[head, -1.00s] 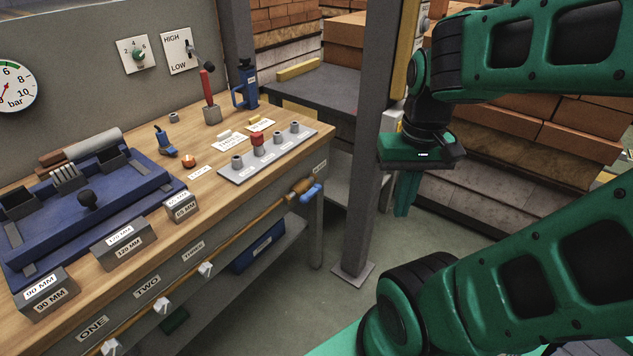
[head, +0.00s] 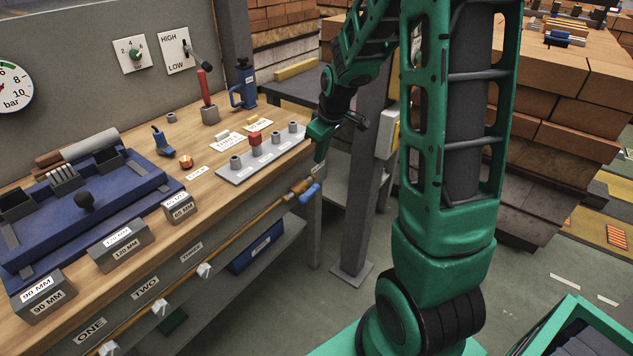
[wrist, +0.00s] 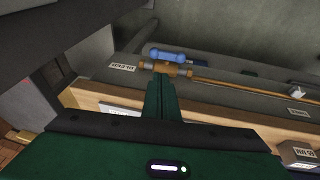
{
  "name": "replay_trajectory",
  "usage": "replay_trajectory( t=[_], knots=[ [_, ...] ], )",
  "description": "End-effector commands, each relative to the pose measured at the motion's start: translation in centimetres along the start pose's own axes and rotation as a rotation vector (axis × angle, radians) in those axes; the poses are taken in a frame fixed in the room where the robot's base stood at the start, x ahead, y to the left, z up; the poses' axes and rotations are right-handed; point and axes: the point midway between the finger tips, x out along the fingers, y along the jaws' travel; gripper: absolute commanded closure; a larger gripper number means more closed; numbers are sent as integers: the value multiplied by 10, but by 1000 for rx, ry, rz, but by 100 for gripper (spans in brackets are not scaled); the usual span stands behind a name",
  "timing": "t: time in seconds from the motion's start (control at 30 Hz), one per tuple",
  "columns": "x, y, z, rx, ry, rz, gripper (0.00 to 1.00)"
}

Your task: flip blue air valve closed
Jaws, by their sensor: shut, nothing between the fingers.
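The blue air valve handle (head: 310,194) sits at the right end of the copper-coloured pipe along the bench front. It lies roughly in line with the pipe. The blue handle (wrist: 168,55) also shows in the wrist view, beside the brass valve body (wrist: 166,69). My gripper (head: 320,158) is shut and empty, pointing down just above the valve near the bench's right corner. In the wrist view my gripper's fingers (wrist: 160,88) end close to the brass body, apart from the blue handle; whether they touch the body I cannot tell.
The wooden bench (head: 205,185) holds a grey plate with pegs (head: 235,174) near the valve. White valves (head: 204,271) sit further along the pipe. A grey post (head: 368,190) stands right of the bench. The floor in front is open.

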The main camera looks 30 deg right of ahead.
Motion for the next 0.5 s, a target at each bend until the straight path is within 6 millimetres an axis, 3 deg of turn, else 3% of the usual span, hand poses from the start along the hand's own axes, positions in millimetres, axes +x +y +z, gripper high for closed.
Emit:
replay_trajectory(
  t=[0.33, 0.5],
  knots=[
    [1, 0, -1, -3, 1, 0, 100],
    [12, -1, -1, -3, -1, -1, 100]
  ],
)
